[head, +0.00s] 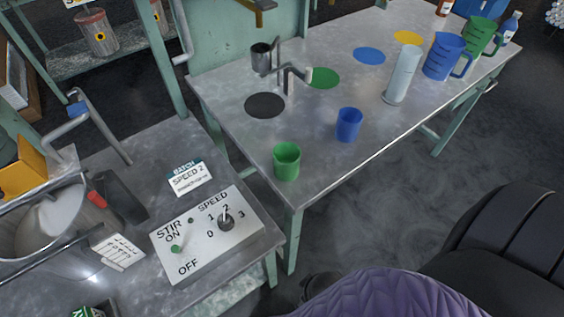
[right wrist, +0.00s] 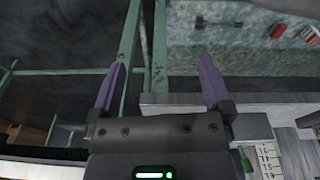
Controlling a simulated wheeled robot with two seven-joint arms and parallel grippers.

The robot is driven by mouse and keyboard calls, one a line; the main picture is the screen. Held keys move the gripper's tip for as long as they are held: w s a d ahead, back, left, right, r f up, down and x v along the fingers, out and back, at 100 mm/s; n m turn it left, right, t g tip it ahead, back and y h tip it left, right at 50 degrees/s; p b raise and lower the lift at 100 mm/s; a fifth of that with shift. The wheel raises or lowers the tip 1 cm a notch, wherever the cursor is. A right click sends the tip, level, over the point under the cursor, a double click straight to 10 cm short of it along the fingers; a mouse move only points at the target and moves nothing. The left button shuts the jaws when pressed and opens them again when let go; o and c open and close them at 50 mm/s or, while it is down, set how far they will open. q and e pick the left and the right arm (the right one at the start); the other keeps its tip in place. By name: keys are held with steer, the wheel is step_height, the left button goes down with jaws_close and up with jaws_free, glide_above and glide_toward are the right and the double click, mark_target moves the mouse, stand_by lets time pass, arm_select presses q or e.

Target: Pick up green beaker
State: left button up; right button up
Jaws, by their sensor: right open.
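The green beaker (head: 286,161) stands upright near the front left corner of the metal table in the head view. A blue beaker (head: 349,124) stands to its right and a little farther back. My right gripper (right wrist: 160,85) is open in the right wrist view, with its two purple fingers wide apart and nothing between them. The green beaker is not seen in the right wrist view. Neither gripper shows in the head view. A green jug (head: 483,38) stands at the far right of the table.
A clear cylinder (head: 403,75) and a blue jug (head: 445,56) stand right of the beakers. Green (head: 323,78), blue (head: 369,56) and black discs (head: 265,105) mark the tabletop.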

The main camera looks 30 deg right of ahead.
mark_target(285, 145)
steer(key=w+a+r+m+t+y+b, duration=0.35)
steer(key=w+r+m+t, duration=0.25)
steer(key=w+r+m, duration=0.25)
steer(key=w+a+r+m+t+y+b, duration=0.3)
steer(key=w+a+r+m+t+b, duration=0.15)
steer(key=w+r+m+t, duration=0.35)
steer(key=d+m+h, duration=0.4)
steer(key=m, duration=0.5)
steer(key=w+d+m+h, duration=0.1)
steer(key=d+m+h, duration=0.3)
steer(key=m, duration=0.4)
steer(key=d+m+h+p, duration=0.1)
steer(key=d+m+h, duration=0.4)
steer(key=m, duration=0.4)
steer(key=shift+w+m+t+h, duration=0.2)
steer(key=shift+m+t+h, duration=0.2)
steer(key=shift+h, duration=0.15)
steer(key=x, duration=0.9)
steer(key=shift+d+f, duration=0.15)
steer(key=shift+d, duration=0.25)
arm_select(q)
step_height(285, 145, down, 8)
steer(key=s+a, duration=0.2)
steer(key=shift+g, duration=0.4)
